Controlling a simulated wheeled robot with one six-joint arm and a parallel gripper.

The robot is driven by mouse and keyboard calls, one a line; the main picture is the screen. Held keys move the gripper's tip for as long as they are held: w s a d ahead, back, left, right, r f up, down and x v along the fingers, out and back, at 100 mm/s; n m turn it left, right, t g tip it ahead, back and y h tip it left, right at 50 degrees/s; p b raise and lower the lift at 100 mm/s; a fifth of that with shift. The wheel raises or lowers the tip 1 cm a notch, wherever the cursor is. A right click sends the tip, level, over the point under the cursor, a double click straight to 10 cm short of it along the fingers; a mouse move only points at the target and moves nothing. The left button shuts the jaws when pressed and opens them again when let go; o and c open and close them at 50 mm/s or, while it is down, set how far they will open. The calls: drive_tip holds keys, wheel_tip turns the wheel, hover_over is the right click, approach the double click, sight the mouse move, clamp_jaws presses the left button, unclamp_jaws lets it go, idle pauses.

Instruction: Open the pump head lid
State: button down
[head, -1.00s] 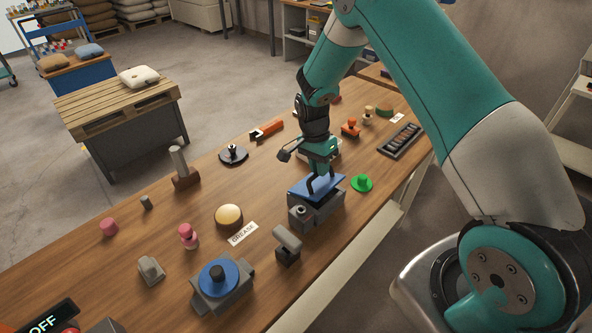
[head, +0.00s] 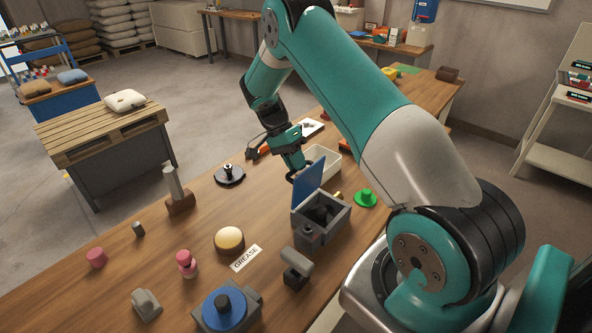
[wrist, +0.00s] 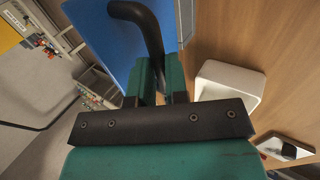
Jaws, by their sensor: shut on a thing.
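The pump head is a grey box (head: 335,217) on the wooden bench, with a dark part visible inside it. Its blue lid (head: 306,187) stands raised, close to upright, along the box's far left edge. My gripper (head: 295,174) is behind the lid, on its far left side, shut on the lid's black handle. In the wrist view, the bent black handle (wrist: 150,40) runs down between the fingers, in front of the blue lid (wrist: 105,38). The fingertips are partly hidden by the lid in the head view.
A white bin (head: 325,163) stands just behind the lid and shows beside the gripper in the wrist view (wrist: 228,86). A green knob (head: 366,197) is right of the box. A grey T-shaped handle (head: 296,265) and a round yellow-topped button (head: 229,239) are nearer.

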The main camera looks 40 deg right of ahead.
drive_tip(key=shift+w+a+f+b, duration=0.1)
drive_tip(key=shift+w+f+b, duration=0.65)
drive_tip(key=shift+w+f, duration=0.35)
drive_tip(key=c, duration=1.1)
unclamp_jaws()
drive_tip(key=shift+a+r, duration=0.1)
drive_tip(key=shift+w, duration=0.1)
drive_tip(key=p+v, duration=0.5)
drive_tip(key=v, duration=0.2)
drive_tip(key=shift+r, duration=0.25)
drive_tip(key=shift+f, duration=0.1)
